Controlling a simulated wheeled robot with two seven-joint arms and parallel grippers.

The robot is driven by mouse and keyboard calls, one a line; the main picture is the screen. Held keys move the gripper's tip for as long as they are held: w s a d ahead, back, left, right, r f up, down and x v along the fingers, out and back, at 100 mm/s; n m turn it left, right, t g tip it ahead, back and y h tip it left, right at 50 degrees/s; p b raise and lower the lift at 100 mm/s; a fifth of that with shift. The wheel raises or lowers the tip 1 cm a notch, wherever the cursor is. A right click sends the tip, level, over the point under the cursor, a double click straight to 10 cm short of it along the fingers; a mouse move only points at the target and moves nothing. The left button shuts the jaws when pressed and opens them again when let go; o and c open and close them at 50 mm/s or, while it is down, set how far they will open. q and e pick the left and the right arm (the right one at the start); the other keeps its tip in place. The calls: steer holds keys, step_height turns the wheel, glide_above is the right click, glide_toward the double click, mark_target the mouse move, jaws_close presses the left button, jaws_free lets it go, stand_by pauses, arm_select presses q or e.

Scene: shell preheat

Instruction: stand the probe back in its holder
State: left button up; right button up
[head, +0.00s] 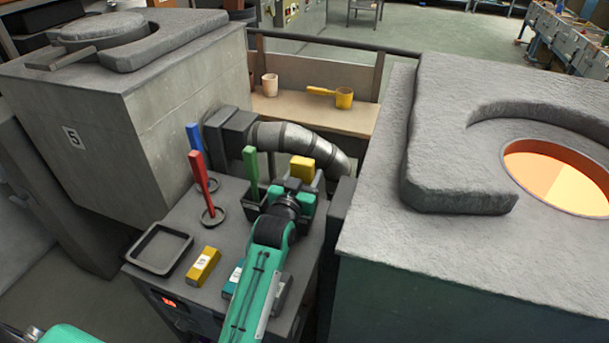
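Three upright coloured rods stand on the grey cart top in the head view: a red rod (199,172) and a blue rod (194,136) in dark rings, and a green rod (250,163) with its foot partly hidden beside my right gripper. I cannot tell which is the probe. My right gripper (292,203) points down over the back right of the cart; its wrist hides its fingertips and whatever is between them. A yellow block (302,167) shows just behind it. My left gripper is not in view; only a bit of my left arm shows at bottom left.
A dark empty tray (160,249), a yellow labelled block (203,265) and a teal block (234,275) lie at the cart's front. A glowing furnace opening (560,176) is at right, a closed furnace (110,90) at left. A ribbed duct (300,142) runs behind the cart.

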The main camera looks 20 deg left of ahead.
arm_select(q)
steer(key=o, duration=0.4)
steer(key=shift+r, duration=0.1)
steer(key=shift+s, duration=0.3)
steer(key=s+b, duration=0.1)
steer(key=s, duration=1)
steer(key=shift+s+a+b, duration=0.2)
steer(key=shift+b, duration=0.2)
arm_select(e)
steer(key=shift+w+d+f, duration=0.1)
steer(key=shift+w+f, duration=0.1)
steer(key=shift+w, duration=0.45)
steer(key=shift+w+f, duration=0.15)
steer(key=shift+w, duration=0.45)
steer(key=shift+s, duration=0.25)
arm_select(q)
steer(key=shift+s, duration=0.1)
arm_select(e)
steer(key=shift+a, duration=0.25)
